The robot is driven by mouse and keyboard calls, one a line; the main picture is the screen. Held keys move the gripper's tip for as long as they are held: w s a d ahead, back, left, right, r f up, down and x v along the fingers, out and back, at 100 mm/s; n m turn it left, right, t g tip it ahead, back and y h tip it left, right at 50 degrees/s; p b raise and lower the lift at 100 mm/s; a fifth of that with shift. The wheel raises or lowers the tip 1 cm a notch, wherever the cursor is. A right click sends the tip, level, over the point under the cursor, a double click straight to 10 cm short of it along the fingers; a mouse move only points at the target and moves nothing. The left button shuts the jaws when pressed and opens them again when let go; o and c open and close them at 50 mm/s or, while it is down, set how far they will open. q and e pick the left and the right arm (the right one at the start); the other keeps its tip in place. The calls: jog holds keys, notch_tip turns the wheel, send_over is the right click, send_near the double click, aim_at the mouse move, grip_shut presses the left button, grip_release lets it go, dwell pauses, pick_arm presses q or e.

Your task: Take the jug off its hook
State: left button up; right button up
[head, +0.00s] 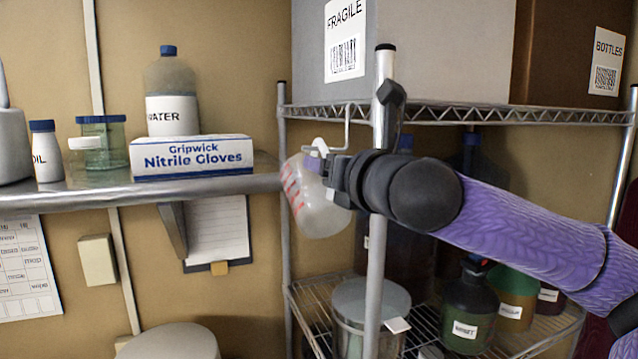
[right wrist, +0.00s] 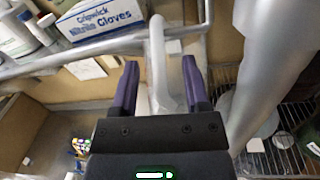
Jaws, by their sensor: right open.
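The jug (head: 318,205) is a whitish translucent vessel with red markings. It hangs tilted from a metal hook (head: 346,128) on the shelf rack in the head view. My right gripper (head: 318,160) is at the jug's upper part, just below the hook, and partly hides it. In the right wrist view the two purple fingers of my right gripper (right wrist: 160,66) are apart, with a pale grey bar-like part between them. I cannot tell whether this part is the jug's handle or the hook, or whether the fingers touch it. My left gripper is not in view.
A rack post (head: 376,270) stands right beside my right wrist. A wire shelf (head: 480,114) with boxes is above, and bottles (head: 468,312) stand below. At left, a steel shelf (head: 90,197) holds a glove box (head: 192,157) and bottles.

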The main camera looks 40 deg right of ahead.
grip_shut()
dwell(1.4)
